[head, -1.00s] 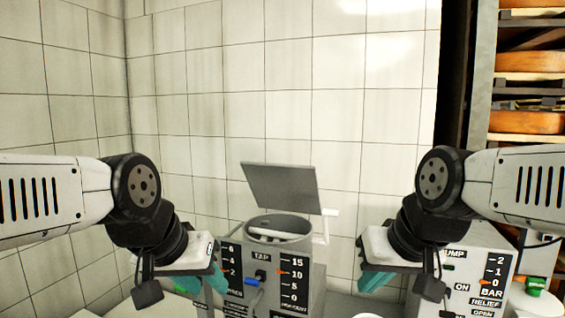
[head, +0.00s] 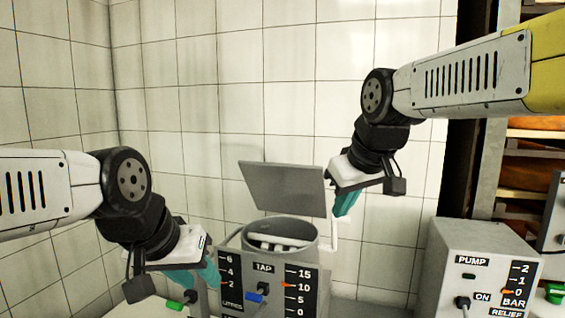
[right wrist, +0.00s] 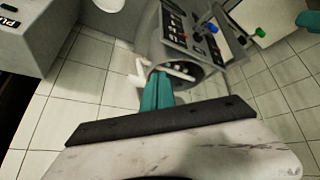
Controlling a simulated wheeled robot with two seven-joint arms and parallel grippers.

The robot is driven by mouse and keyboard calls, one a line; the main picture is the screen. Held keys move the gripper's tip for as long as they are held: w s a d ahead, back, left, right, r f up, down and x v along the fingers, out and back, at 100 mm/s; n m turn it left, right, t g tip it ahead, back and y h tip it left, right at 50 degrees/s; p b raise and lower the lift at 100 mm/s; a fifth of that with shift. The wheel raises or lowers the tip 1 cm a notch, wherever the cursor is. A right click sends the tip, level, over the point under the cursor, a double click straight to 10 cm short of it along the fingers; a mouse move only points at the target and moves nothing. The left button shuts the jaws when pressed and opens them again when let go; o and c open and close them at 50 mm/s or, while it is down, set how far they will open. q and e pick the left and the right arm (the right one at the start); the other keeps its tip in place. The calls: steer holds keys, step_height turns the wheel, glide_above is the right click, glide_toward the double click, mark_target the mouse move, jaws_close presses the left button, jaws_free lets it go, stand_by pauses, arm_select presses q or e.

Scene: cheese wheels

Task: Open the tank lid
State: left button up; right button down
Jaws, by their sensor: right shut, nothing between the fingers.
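The tank (head: 282,232) stands in the middle of the head view, an open grey cylinder set in a panelled box. Its flat grey lid (head: 283,189) is raised and tilted back behind the opening. A white handle (head: 333,222) sticks out at the lid's right side. My right gripper (head: 343,204) is shut and empty, just right of the lid's edge and above the handle; I cannot tell whether it touches. In the right wrist view its teal fingers (right wrist: 157,92) are together beside the tank opening (right wrist: 178,78). My left gripper (head: 208,275) is low, left of the tank; its fingers are partly hidden.
A pump box (head: 478,265) with a gauge and switch stands at the right. Shelves with cheese wheels (head: 535,175) rise behind it. The tank's front has a blue tap lever (head: 256,297). A tiled wall closes off the back.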

steer(key=w+a+r+n+y, duration=0.1)
steer(key=w+a+r+n, duration=0.4)
steer(key=w, duration=0.5)
steer(key=w+a+r+n, duration=0.35)
steer(key=w+r, duration=0.25)
steer(key=w, duration=0.4)
steer(key=shift+m+t, duration=0.25)
steer(key=shift+t, duration=0.05)
steer(key=x, duration=1)
steer(key=shift+s+a+r, duration=0.1)
steer(key=shift+a, duration=0.3)
steer(key=shift+r, duration=0.1)
